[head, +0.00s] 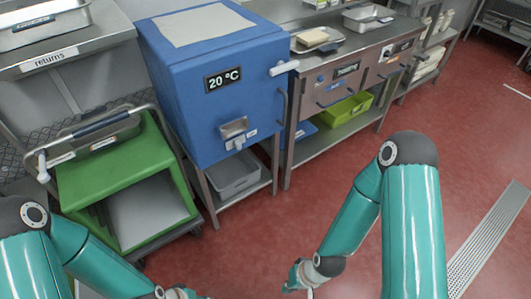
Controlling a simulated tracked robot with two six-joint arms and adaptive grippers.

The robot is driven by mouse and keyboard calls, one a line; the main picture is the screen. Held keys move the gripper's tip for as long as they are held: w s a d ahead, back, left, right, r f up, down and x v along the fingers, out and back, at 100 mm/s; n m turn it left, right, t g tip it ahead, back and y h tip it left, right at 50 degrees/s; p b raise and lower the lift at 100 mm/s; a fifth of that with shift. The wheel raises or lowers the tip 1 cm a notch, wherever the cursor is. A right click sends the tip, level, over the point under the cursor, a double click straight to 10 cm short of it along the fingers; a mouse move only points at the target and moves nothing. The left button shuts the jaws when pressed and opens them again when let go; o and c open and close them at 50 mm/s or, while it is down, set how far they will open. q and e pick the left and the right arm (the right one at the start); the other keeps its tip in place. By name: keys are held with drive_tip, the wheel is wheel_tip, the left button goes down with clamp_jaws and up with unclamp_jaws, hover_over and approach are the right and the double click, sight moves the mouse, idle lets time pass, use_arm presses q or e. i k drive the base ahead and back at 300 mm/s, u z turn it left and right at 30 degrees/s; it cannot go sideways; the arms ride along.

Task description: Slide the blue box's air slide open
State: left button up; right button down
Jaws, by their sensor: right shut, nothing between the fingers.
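The blue box (190,100) stands on a metal frame at the upper middle, with a "20 °C" display (222,79) on its front. Low on its front is a small metal fitting with a tab, which looks like the air slide (233,128); how far it is open I cannot tell. My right gripper (303,289) is at the bottom edge, shut and empty, well below and apart from the box. My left gripper (180,293) is only partly in view at the bottom edge, and its fingers are cut off.
A steel counter with drawers (340,80) is to the right. Red floor (270,225) lies clear in front.

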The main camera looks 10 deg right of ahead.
sight(237, 142)
drive_tip(key=u, duration=0.15)
drive_tip(key=i, duration=0.9)
drive_tip(key=z, duration=0.05)
